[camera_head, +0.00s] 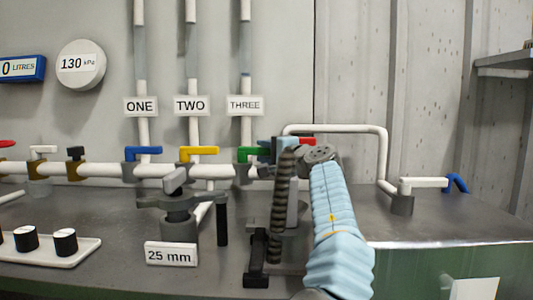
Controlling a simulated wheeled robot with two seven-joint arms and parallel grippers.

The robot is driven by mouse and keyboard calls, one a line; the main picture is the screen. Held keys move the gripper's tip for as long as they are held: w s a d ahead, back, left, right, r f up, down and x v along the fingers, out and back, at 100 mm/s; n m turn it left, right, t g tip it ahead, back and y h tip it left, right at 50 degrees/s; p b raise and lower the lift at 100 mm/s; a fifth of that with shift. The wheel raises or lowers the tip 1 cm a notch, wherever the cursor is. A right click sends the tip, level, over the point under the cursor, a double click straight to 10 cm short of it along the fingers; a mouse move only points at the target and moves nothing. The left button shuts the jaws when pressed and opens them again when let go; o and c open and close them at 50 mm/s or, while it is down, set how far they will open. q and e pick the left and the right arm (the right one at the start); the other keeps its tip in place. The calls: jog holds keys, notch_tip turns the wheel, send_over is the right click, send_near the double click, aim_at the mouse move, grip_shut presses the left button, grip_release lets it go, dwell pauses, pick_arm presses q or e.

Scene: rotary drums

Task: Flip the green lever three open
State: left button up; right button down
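The green lever (249,152) sits on the white pipe below the THREE label (245,105). Its visible part lies level along the pipe, and its right end is hidden behind my gripper. The light blue sleeve of my arm comes up from the lower right.
A blue lever (144,150) and a yellow lever (198,151) sit to the left on the same pipe. A grey clamp-like fitting (178,203) stands in front. A red handle (308,141) and a bent white pipe (345,128) are at the right.

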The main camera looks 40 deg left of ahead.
aim_at(268, 152)
pick_arm(q)
jog(key=shift+s+d+f, duration=0.1)
jog(key=shift+d, duration=0.3)
jog(key=b+v, duration=0.1)
jog(key=v, duration=0.4)
jog(key=shift+s+d+b, duration=0.15)
jog(key=shift+d+b, duration=0.15)
jog(key=shift+b, duration=0.1)
jog(key=shift+s+d, duration=0.2)
jog(key=shift+d, duration=0.25)
